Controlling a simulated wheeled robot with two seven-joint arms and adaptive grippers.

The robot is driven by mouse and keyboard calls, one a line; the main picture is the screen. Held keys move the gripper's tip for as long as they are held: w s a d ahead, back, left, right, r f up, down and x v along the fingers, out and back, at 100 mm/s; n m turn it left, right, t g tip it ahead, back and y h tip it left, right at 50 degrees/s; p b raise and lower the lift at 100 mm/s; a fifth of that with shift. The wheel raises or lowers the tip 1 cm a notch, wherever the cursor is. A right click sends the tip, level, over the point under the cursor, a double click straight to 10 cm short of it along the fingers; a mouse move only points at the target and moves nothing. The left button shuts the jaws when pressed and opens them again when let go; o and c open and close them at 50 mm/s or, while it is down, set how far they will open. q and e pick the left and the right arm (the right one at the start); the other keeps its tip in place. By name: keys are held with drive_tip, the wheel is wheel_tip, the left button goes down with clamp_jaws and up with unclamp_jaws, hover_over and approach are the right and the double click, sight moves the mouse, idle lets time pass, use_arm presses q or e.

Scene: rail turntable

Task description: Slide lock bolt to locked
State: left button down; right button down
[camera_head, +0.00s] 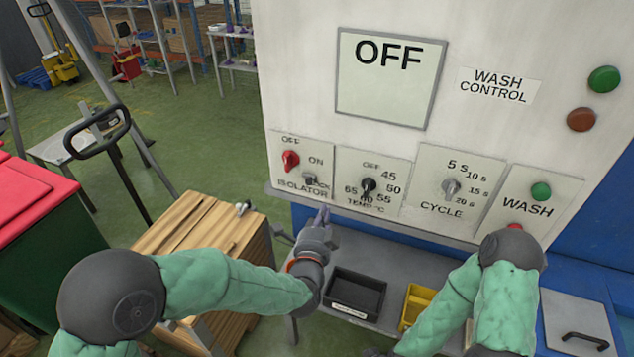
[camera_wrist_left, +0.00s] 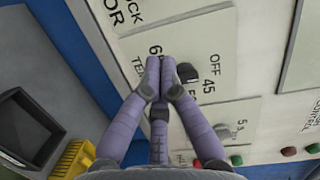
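The lock bolt (camera_head: 311,181) is a small dark piece beside the LOCK lettering on the isolator plate (camera_head: 283,148), right of and below the red isolator knob (camera_head: 290,160). The knob's exact setting is hard to tell. My left gripper (camera_head: 323,214) is just below this plate and the temperature plate. In the left wrist view its purple-grey fingers (camera_wrist_left: 162,65) come together at the tips, with nothing seen between them, beside the black temperature knob (camera_wrist_left: 187,73). Only part of the LOCK and ISOLATOR lettering shows there; the bolt does not.
The panel also bears the OFF display (camera_head: 389,85), cycle knob (camera_head: 450,187) and green wash button (camera_head: 541,191). Below is a grey shelf with a black bin (camera_head: 357,293) and yellow bin (camera_head: 417,305). A wooden crate stack (camera_head: 205,228) stands left of the panel.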

sight(307, 179)
use_arm(q)
drive_tip(key=w, duration=0.3)
drive_tip(key=w+d+b, duration=0.1)
drive_tip(key=w, duration=0.2)
drive_tip(key=w+b, duration=0.1)
drive_tip(key=w, duration=0.2)
drive_tip(key=shift+w+d+f, duration=0.1)
drive_tip(key=shift+w+d, duration=0.1)
drive_tip(key=shift+w, duration=0.05)
drive_tip(key=a, duration=0.1)
drive_tip(key=w+a, duration=0.1)
drive_tip(key=b, duration=0.1)
drive_tip(key=shift+w+a+f, duration=0.2)
drive_tip(key=shift+w+a, duration=0.05)
drive_tip(key=shift+a, duration=0.15)
drive_tip(key=shift+w+a, duration=0.2)
drive_tip(key=shift+a, duration=0.2)
